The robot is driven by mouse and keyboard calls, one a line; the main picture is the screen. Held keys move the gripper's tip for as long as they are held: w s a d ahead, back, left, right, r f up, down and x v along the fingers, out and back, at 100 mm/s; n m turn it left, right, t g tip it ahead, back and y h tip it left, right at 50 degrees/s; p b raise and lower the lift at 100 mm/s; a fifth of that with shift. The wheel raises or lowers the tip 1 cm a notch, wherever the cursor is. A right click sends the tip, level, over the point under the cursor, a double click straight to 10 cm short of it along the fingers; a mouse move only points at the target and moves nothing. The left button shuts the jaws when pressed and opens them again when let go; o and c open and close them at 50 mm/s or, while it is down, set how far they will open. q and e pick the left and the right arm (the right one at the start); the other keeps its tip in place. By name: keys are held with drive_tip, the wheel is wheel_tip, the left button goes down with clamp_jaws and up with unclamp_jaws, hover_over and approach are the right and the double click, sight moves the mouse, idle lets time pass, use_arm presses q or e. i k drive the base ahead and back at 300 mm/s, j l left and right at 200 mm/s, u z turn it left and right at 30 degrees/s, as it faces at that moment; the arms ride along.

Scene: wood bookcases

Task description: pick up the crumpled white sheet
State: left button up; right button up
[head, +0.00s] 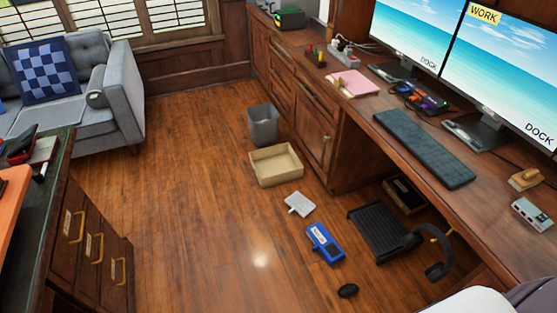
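A small whitish, irregular flat object (300,204) lies on the wood floor, in front of the beige open box; it is the closest match to the crumpled white sheet, but it is too small to tell its creases. A blue device or box (324,243) lies just below it, apart from it. Neither of my grippers shows in the head view.
A beige box (275,165) and a grey bin (262,125) stand on the floor by the wooden desk (345,112). A black footrest (379,232), headphones (438,255) and a black mouse (348,290) lie to the right. The floor (190,220) at left is clear.

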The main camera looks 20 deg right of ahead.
sight(298, 202)
drive_tip(key=i+j+z, duration=0.15)
drive_tip(key=i+z, duration=0.25)
drive_tip(key=i, duration=0.25)
drive_tip(key=i+j+z, duration=0.45)
drive_tip(key=i, duration=0.15)
drive_tip(key=i+j+z, duration=0.4)
drive_tip(key=i, duration=0.15)
